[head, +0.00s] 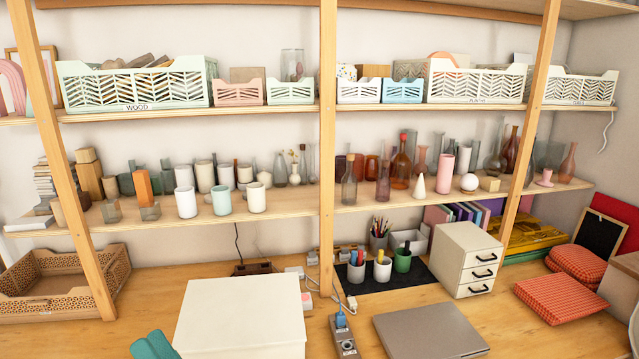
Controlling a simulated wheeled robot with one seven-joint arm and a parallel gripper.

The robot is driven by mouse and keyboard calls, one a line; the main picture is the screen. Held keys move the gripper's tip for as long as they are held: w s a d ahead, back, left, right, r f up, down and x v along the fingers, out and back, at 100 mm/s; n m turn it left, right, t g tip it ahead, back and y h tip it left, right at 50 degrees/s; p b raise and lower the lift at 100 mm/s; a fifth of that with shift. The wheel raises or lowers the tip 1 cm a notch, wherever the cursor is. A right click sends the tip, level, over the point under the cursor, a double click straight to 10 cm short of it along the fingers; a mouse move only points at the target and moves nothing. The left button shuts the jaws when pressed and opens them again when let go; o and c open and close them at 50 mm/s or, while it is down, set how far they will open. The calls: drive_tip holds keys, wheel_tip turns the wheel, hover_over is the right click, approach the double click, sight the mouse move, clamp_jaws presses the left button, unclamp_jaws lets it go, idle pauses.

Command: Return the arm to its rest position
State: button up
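My gripper does not show in the head view. I see no part of the arm that I can be sure of; a pale curved shape (634,325) is cut off at the right edge, and I cannot tell what it is. The view holds wooden shelves above a wooden worktop (330,325).
The middle shelf (285,203) carries vases, bottles and cups; baskets (135,88) line the upper shelf. On the worktop are a white box (240,320), a grey laptop (430,330), a drawer unit (465,255), red cushions (560,298), a wooden crate (60,305) and a teal object (153,346).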

drive_tip(key=s+d+f+m+t+h, duration=0.35)
drive_tip(key=d+f+m+h, duration=0.25)
drive_tip(key=f+m+h, duration=0.65)
drive_tip(key=s+d+f+m+t+h, duration=0.3)
drive_tip(key=d+f+m+t+h, duration=0.35)
drive_tip(key=m, duration=1.05)
drive_tip(key=s+d+f+m+g+h, duration=0.1)
drive_tip(key=s+d+f+m+g, duration=0.2)
drive_tip(key=s+f, duration=0.5)
drive_tip(key=s+d+f+m+g+h, duration=0.2)
drive_tip(key=s+d+f+g, duration=0.4)
drive_tip(key=s+f, duration=0.3)
drive_tip(key=shift+s+d+m+h, duration=0.3)
drive_tip(key=shift+s+d+m, duration=0.05)
drive_tip(key=shift+d+m, duration=0.35)
drive_tip(key=shift+f, duration=0.1)
